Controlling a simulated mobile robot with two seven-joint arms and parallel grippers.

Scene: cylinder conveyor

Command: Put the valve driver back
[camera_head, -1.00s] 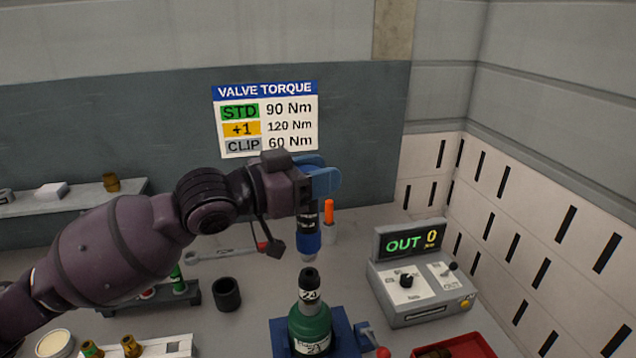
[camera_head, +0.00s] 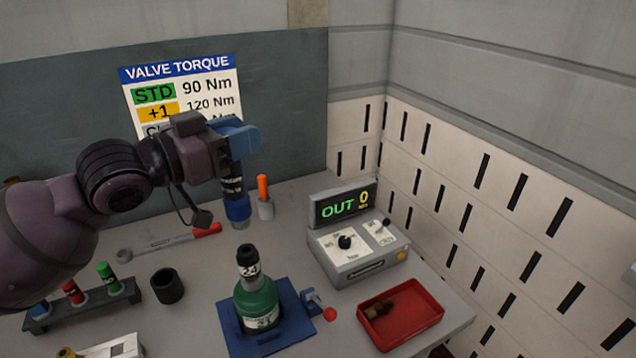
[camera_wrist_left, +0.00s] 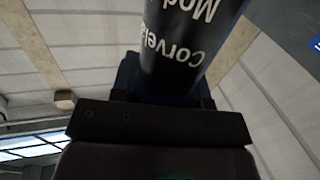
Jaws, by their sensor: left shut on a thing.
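The valve driver (camera_head: 236,205) is a dark upright tool with white lettering and a blue lower end. My left gripper (camera_head: 237,145) is shut on its upper part and holds it up in the air. In the left wrist view its lettered dark body (camera_wrist_left: 185,50) fills the upper middle. A green gas cylinder (camera_head: 258,300) with a dark neck stands in a blue clamp base (camera_head: 225,320). In the picture the driver's lower end is just above and slightly left of the neck, apart from it. A dark open cup (camera_head: 167,288) stands empty-looking on the bench to the left.
A grey control box (camera_head: 355,255) with an OUT 0 display stands right of the cylinder. A red tray (camera_head: 405,325) holds a brass part. A rack (camera_head: 85,308) with coloured pieces, a wrench (camera_head: 165,242) and an orange-handled tool (camera_head: 263,190) are also on the bench.

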